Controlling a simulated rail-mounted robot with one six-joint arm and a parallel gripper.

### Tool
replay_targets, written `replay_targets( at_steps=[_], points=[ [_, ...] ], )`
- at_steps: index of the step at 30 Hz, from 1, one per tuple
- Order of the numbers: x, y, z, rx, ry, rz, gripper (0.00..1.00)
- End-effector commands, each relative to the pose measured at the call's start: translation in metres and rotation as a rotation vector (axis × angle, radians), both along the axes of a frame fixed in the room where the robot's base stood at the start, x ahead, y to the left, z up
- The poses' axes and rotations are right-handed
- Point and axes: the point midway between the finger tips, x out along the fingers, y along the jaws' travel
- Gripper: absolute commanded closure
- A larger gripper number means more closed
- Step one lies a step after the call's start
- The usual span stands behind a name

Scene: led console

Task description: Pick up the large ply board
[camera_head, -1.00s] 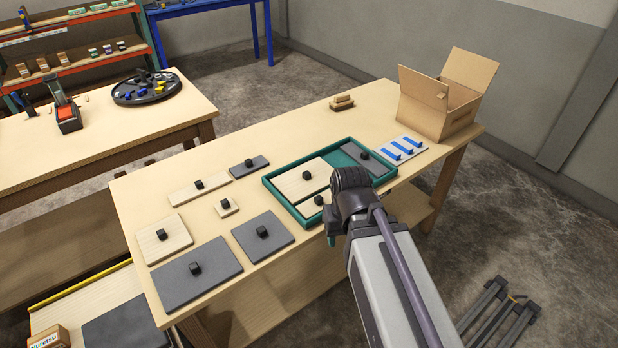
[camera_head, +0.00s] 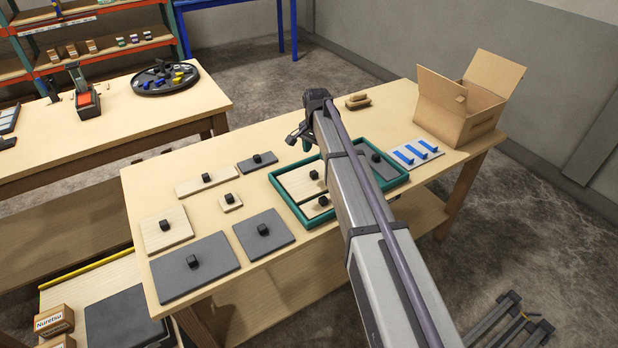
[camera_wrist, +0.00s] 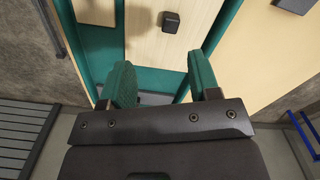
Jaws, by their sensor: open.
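The large ply board (camera_head: 296,184) is pale, with a black knob (camera_head: 314,174), and lies in the teal tray (camera_head: 284,201). My arm hides part of it in the head view. In the wrist view the ply board (camera_wrist: 150,48) and its knob (camera_wrist: 171,22) show beyond my fingertips. My gripper (camera_head: 299,137) is above the tray's back side. In the wrist view my gripper (camera_wrist: 163,80) has two green fingers spread apart with nothing between them. The knob is ahead of them, not between them.
A smaller ply piece (camera_head: 313,208) and a grey board (camera_head: 380,165) share the tray. Several loose boards, including a big grey one (camera_head: 215,270), lie to its left.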

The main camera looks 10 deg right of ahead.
Motion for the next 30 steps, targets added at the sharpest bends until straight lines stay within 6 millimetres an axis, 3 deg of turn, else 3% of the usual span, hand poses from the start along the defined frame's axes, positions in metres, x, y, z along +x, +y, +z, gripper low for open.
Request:
replay_targets(
  at_steps=[1, 3, 6, 11, 18, 25, 30],
  points=[
    [0.027, 0.0, 0.0, -0.001, 0.002, -0.126, 0.44],
    [0.025, 0.001, 0.0, -0.001, 0.002, -0.282, 0.44],
    [0.02, 0.0, 0.0, -0.001, 0.002, -0.381, 0.44],
    [0.019, 0.0, -0.009, -0.001, 0.002, -0.39, 0.44],
    [0.019, 0.0, -0.058, -0.001, 0.002, -0.389, 0.44],
    [0.019, 0.0, -0.063, -0.001, 0.002, -0.388, 0.44],
    [0.019, -0.004, -0.098, -0.001, 0.002, -0.388, 0.44]
  ],
)
